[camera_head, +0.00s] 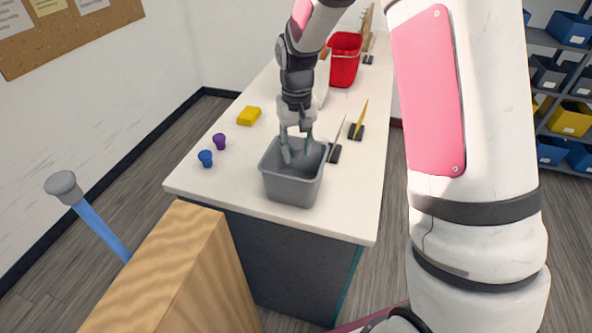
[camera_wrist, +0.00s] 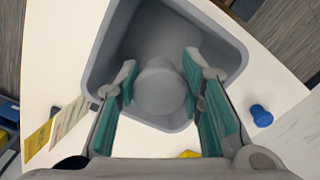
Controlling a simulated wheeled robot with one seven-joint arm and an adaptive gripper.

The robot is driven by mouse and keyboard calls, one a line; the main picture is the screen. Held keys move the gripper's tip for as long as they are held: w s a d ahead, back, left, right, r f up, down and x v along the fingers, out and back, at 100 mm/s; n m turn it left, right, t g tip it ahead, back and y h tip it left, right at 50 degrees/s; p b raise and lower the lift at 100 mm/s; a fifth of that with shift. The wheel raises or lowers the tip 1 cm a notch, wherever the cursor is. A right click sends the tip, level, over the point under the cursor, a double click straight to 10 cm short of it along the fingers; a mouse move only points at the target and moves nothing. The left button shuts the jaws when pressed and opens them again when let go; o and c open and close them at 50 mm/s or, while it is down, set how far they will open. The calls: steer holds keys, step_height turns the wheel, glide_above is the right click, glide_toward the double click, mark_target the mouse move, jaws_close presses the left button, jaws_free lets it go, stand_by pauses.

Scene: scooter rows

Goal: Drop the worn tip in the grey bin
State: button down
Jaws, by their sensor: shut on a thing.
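The grey bin (camera_head: 291,190) stands upright near the front edge of the white table; in the wrist view its grey wall (camera_wrist: 105,60) surrounds the fingertips. My gripper (camera_head: 297,152) points down with its fingertips at the bin's mouth. In the wrist view my gripper (camera_wrist: 160,85) is shut on a round grey tip (camera_wrist: 160,90), seen end-on between the teal pads, over the bin's inside. The head view does not show the tip clearly. How far it is above the bin floor cannot be told.
A red bucket (camera_head: 345,60) is farther back. A grey-capped blue pole (camera_head: 100,230) stands front left.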

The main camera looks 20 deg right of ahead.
mark_target(297, 156)
steer(key=shift+f+b, duration=0.3)
steer(key=shift+f, duration=1.4)
steer(key=c, duration=1)
jaws_free()
steer(key=shift+r, duration=0.15)
step_height(297, 156, up, 11)
steer(key=shift+f, duration=0.1)
steer(key=shift+r, duration=0.45)
